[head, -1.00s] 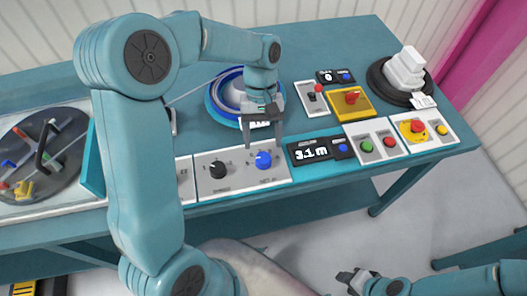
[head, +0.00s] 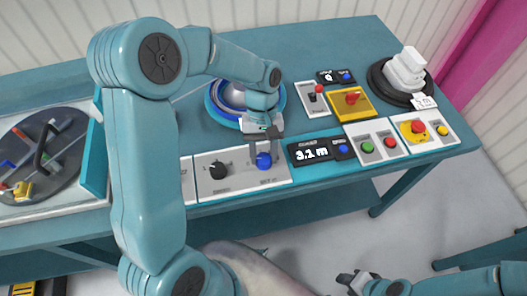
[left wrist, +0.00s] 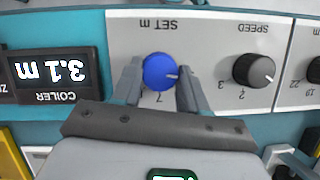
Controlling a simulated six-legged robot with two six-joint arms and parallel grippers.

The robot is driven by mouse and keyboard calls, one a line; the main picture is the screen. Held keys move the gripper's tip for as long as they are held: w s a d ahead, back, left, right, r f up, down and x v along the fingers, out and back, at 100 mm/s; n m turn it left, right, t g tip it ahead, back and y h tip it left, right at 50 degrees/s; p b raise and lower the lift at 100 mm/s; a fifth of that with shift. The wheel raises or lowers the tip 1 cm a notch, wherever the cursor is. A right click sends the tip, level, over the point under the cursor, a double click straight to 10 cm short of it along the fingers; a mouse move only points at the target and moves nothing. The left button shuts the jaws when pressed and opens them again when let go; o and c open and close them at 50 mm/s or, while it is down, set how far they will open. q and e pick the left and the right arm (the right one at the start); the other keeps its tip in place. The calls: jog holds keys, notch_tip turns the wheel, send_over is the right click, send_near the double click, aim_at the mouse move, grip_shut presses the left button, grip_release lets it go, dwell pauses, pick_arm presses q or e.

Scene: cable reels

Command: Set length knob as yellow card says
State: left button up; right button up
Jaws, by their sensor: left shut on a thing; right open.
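The length knob is the blue knob (head: 264,161) on the white panel labelled SET m. In the left wrist view, which is upside down, the blue knob (left wrist: 158,72) has its pale pointer line toward the right. A 7 is marked just below it. My left gripper (head: 264,151) is shut on the knob, with one finger on each side. The coiler display (head: 314,151) reads 3.1 m. A small pale card (head: 424,102) stands by the dark reel at right; its writing is too small to read surely. My right gripper (head: 348,280) is open and empty, low in front of the table.
A black speed knob (head: 217,169) sits left of the blue one. A blue-rimmed coiler bowl (head: 221,120) is behind the gripper. A dark turntable (head: 40,160) is far left.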

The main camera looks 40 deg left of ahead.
pick_arm(q)
jog(key=shift+r, duration=0.1)
jog(key=m+y+p, duration=0.1)
jog(key=m, duration=0.2)
jog(key=shift+d+m+g, duration=0.15)
jog(key=shift+m+g, duration=0.15)
jog(key=shift+g, duration=0.1)
jog(key=shift+m+y, duration=0.8)
jog(key=shift+m, duration=1.2)
jog(key=o, duration=1.1)
jog(key=shift+c, duration=0.2)
